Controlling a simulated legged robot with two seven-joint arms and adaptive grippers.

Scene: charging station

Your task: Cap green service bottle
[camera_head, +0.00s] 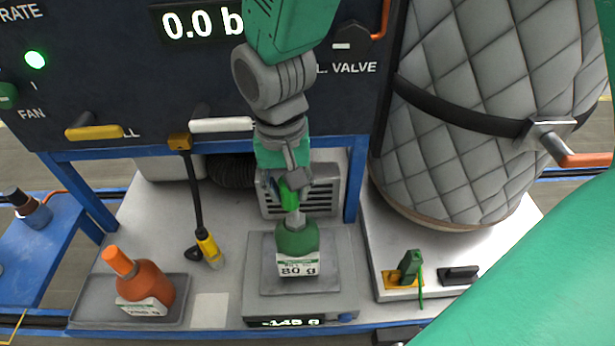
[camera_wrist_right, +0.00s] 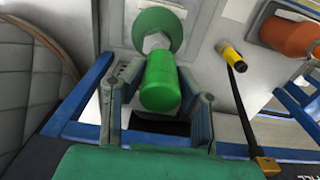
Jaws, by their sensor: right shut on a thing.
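The green service bottle (camera_head: 297,262) stands upright on the scale's grey plate, with its pale neck on top and an 80 g label. My right gripper (camera_head: 286,188) comes down from above and is shut on a green cap (camera_head: 289,196), right over the neck. In the right wrist view, the cap (camera_wrist_right: 160,82) sits between the fingers (camera_wrist_right: 160,105), with the neck (camera_wrist_right: 156,42) and bottle (camera_wrist_right: 158,22) behind it. I cannot tell whether the cap is seated on the neck or just above it. My left gripper is not in view.
The scale (camera_head: 345,300) reads about -145 g. An orange bottle (camera_head: 146,283) stands in a grey tray at left. A green clip (camera_head: 411,265) is at right. The control panel (camera_head: 110,65) and quilted tank (camera_head: 470,100) bound the back.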

